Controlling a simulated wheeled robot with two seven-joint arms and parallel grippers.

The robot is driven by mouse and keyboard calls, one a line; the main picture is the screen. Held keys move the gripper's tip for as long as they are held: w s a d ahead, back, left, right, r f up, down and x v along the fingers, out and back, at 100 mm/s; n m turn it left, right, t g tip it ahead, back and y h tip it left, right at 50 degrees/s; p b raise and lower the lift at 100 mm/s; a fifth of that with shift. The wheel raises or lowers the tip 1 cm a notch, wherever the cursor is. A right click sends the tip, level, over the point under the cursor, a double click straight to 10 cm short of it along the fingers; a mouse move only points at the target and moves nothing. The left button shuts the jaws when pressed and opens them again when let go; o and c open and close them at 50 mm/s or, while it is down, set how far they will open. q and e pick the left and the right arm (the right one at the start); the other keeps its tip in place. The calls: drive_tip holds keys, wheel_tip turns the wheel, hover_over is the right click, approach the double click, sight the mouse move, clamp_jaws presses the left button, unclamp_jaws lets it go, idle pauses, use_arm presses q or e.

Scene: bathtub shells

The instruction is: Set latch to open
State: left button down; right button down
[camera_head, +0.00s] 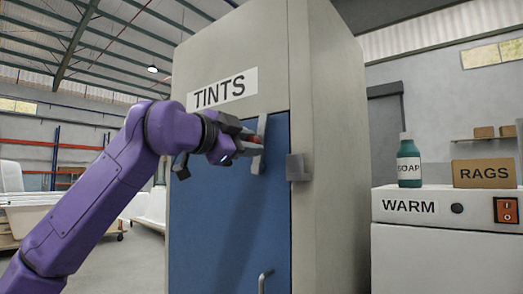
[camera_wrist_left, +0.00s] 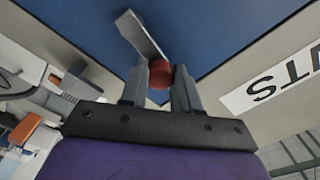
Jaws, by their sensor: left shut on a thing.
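The TINTS cabinet (camera_head: 330,130) has a blue door (camera_head: 225,215). The latch (camera_head: 258,162) is a flat grey bar near the top of the door, standing close to upright in the head view. It also shows in the wrist view (camera_wrist_left: 139,33), with a red knob (camera_wrist_left: 160,74) at its near end. My left gripper (camera_head: 246,146) is shut on the red knob. Its two fingers (camera_wrist_left: 160,85) stand on either side of the knob in the wrist view. A grey catch block (camera_head: 298,167) sits on the cabinet frame right of the latch, apart from it. My right gripper is out of view.
A door handle (camera_head: 265,280) is lower on the blue door. Right of the cabinet, a white WARM unit (camera_head: 440,240) carries a SOAP bottle (camera_head: 409,165) and a RAGS box (camera_head: 484,173). White tubs (camera_head: 30,215) and shelving stand far left.

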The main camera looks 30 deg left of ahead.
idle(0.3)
use_arm(q)
drive_tip(key=c, duration=1.1)
unclamp_jaws()
drive_tip(key=shift+a, duration=0.1)
drive_tip(key=b+v, duration=0.3)
drive_tip(key=v, duration=0.7)
drive_tip(key=shift+s, duration=0.25)
drive_tip(key=shift+a, duration=0.1)
